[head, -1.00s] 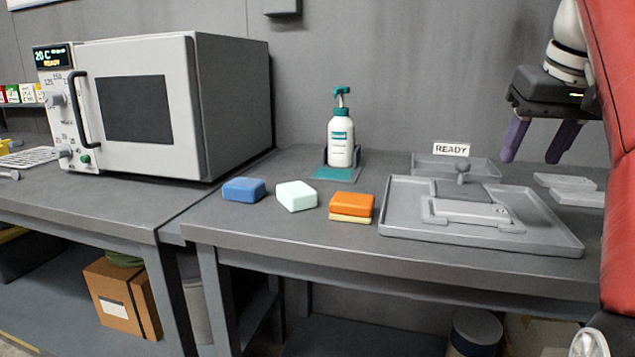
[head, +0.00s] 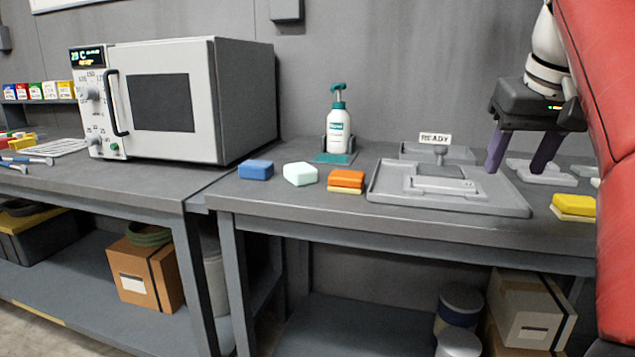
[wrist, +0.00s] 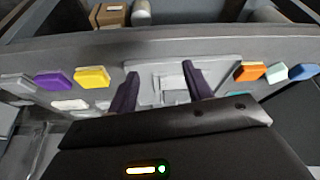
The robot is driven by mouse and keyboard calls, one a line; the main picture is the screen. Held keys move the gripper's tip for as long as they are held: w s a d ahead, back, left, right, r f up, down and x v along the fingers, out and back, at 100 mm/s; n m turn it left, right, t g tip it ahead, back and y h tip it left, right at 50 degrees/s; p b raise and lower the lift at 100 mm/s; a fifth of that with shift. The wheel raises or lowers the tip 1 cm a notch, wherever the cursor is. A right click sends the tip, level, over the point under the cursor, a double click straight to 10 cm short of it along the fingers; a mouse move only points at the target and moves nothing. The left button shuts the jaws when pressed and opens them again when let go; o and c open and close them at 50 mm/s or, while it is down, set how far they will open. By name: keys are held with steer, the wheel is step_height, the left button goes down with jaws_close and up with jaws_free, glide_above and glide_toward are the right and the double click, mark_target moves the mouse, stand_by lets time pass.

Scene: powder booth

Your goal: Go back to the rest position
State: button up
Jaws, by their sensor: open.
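My gripper (head: 518,152) is at the right of the head view, above the back right of the workbench, just behind and right of a grey tray (head: 510,207). Its two purple fingers are apart with nothing between them. In the wrist view my gripper (wrist: 160,82) also shows open and empty, with the grey tray (wrist: 222,66) beyond the fingers.
Blue (head: 256,169), white (head: 300,174) and orange (head: 346,178) blocks lie left of the tray. A yellow block (head: 574,205) lies right. A pump bottle (head: 338,130) stands behind. A white oven (head: 165,100) is on the left bench. A READY sign (head: 435,139) stands at the back.

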steer(key=s+a+f, duration=0.4)
steer(key=s+f, duration=0.1)
steer(key=f, duration=0.5)
steer(key=s+a+f, duration=0.4)
steer(key=f, duration=0.6)
steer(key=s+a+f+n+t, duration=0.1)
steer(key=s+a+f, duration=0.3)
steer(key=f, duration=0.7)
steer(key=shift+s+y, duration=0.3)
steer(key=shift+s, duration=0.55)
